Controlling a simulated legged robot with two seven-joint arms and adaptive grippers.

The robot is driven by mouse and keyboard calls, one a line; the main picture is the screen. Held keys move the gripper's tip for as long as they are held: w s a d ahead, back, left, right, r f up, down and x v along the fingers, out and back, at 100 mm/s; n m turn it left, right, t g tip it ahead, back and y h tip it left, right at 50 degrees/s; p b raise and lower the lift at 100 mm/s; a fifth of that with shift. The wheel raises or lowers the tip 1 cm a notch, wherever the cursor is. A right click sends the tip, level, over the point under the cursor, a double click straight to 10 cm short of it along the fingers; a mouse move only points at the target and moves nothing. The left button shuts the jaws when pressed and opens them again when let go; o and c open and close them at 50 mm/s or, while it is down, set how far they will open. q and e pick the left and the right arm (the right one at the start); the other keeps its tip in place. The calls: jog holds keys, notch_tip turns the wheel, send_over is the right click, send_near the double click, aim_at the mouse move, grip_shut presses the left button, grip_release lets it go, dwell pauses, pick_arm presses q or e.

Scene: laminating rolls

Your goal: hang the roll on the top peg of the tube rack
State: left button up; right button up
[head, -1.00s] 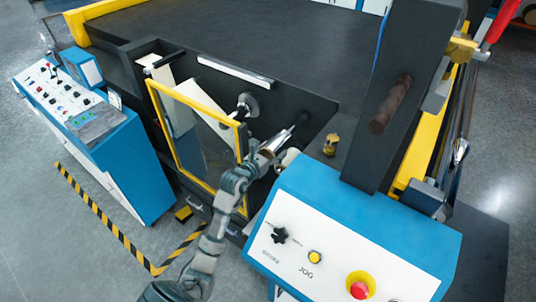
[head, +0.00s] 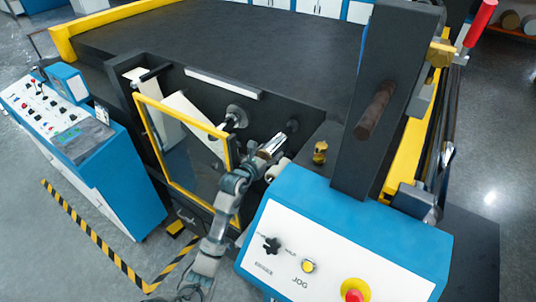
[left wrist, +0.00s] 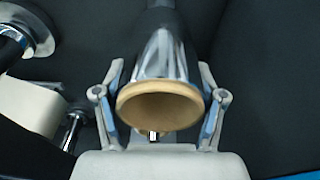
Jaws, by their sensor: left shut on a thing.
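The roll (left wrist: 160,75), shiny silver with a tan cardboard end, sits between the fingers of my left gripper (left wrist: 158,105). Its open tan end faces the left wrist camera, and its far end meets a dark part. In the head view my left gripper (head: 262,160) holds the silver roll (head: 272,146) close to a dark round mount (head: 293,126) on the black panel. I cannot tell whether the roll is around a shaft there. A brown peg (head: 375,108) sticks out of the tall black upright, apart from the roll. I cannot tell which part is the tube rack. My right gripper is out of view.
A yellow-framed clear guard (head: 180,126) stands left of my left gripper. A blue control box (head: 345,235) with a red button is close on the right. A blue console (head: 85,135) stands at the left. Another shaft mount (head: 237,114) is on the panel.

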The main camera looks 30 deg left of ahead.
pick_arm(q)
jog(key=shift+a, duration=0.1)
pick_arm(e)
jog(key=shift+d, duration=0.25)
pick_arm(q)
jog(key=o, duration=1.3)
jog(key=shift+a, duration=0.15)
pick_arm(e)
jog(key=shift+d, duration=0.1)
pick_arm(q)
jog(key=s, duration=0.4)
jog(key=s+r, duration=0.1)
jog(key=s, duration=0.3)
jog(key=s+a, duration=0.1)
jog(key=s, duration=0.2)
jog(key=shift+s+r, duration=0.3)
jog(key=shift+s, duration=0.1)
